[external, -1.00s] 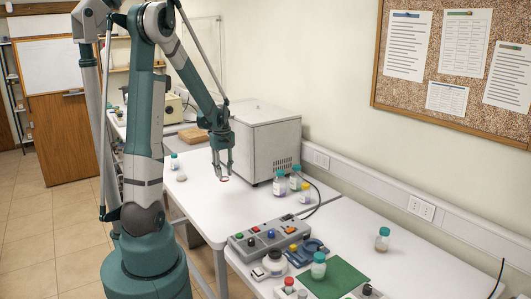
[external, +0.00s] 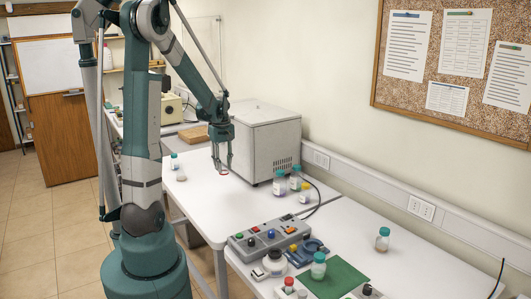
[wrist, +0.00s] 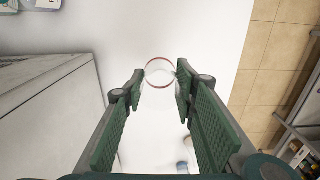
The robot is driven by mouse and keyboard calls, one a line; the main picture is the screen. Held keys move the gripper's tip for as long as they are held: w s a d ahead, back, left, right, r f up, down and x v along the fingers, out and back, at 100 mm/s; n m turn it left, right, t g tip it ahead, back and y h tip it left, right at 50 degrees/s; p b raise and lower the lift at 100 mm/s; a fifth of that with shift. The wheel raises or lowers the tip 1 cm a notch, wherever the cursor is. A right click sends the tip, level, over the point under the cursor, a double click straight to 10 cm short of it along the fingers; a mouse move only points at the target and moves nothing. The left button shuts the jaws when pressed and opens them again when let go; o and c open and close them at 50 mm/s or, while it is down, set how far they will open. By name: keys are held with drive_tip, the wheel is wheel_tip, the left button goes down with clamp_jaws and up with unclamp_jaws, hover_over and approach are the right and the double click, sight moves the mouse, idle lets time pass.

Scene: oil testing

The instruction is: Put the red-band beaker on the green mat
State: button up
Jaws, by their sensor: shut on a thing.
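The red-band beaker (wrist: 160,66) is clear glass with a red ring at its rim. In the wrist view it sits between the two green finger pads of my gripper (wrist: 157,88), which is shut on it. In the external view my gripper (external: 221,163) is over the far white table, left of the grey box, with the beaker's red band (external: 222,173) at its fingertips. I cannot tell whether the beaker touches the table.
The grey box (external: 266,145) stands right of my gripper, with several capped bottles (external: 279,183) in front. A control panel (external: 268,236) and blue device (external: 308,252) lie behind the mat. Another capped bottle (external: 383,239) stands to its right. The mat's middle looks clear.

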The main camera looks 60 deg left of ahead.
wheel_tip(320, 180, up, 2)
drive_tip(key=shift+d+r, duration=0.1)
drive_tip(key=w+d+m, duration=0.1)
drive_tip(key=w+d, duration=0.3)
drive_tip(key=d, duration=0.9)
drive_tip(key=w+d+m, duration=0.2)
drive_tip(key=w+d, duration=0.3)
drive_tip(key=d, duration=0.8)
drive_tip(key=w+d+m, duration=0.1)
drive_tip(key=w+d, duration=0.3)
drive_tip(key=d, duration=0.9)
drive_tip(key=s+d+m+p, duration=0.15)
drive_tip(key=s+d, duration=0.35)
drive_tip(key=d, duration=0.8)
drive_tip(key=s+d+m, duration=0.2)
drive_tip(key=s+d, duration=0.2)
drive_tip(key=d, duration=0.8)
drive_tip(key=s+d+m, duration=0.1)
drive_tip(key=s+d, duration=0.4)
drive_tip(key=d, duration=0.8)
drive_tip(key=shift+w+a+f, duration=0.1)
drive_tip(key=shift+w+f, duration=0.05)
drive_tip(key=shift+f, duration=1.2)
drive_tip(key=shift+w+f, duration=0.1)
drive_tip(key=shift+f, duration=1.2)
drive_tip(key=shift+f, duration=0.1)
